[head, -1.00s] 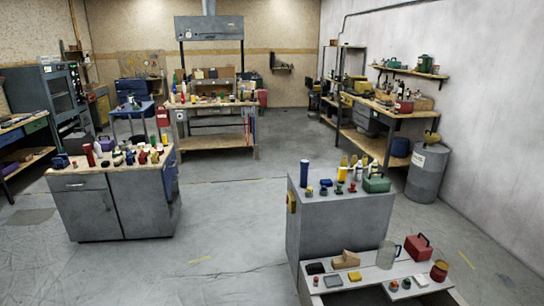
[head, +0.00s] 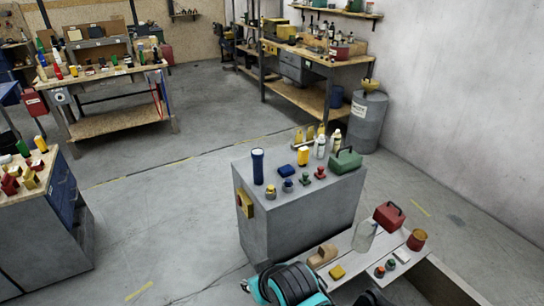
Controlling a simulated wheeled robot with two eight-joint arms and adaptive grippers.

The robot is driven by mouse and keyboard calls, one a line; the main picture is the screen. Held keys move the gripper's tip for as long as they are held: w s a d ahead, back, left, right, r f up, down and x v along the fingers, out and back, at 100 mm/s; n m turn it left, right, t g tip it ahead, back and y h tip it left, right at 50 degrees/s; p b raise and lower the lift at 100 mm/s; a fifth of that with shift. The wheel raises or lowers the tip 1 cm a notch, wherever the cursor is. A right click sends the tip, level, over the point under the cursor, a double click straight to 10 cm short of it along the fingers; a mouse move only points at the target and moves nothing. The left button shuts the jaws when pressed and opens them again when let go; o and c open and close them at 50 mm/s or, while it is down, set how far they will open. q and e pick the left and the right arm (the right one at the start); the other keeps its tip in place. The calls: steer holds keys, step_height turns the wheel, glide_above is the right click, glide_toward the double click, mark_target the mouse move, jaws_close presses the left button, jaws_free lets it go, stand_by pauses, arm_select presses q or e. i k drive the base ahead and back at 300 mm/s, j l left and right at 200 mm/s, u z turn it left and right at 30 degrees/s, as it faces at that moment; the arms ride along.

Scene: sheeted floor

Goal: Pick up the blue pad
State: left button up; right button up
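A small flat blue block (head: 286,171), which looks like the blue pad, lies on top of the grey cabinet (head: 300,225). It sits just right of a tall dark blue cylinder (head: 258,167) and behind two small blue-and-grey knobs (head: 288,185). No gripper touches it. A teal and black part of my own arm shows at the bottom edge, in front of the cabinet and over the left end of the low white bench (head: 345,241). No fingertips of either gripper can be made out.
Floor left of the cabinet is clear.

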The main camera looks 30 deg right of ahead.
mark_target(287, 170)
steer(key=i+z, duration=0.4)
steer(key=i+j+z, duration=0.2)
steer(key=z, duration=0.2)
steer(key=i+j+z, duration=0.75)
steer(key=k+l, duration=0.1)
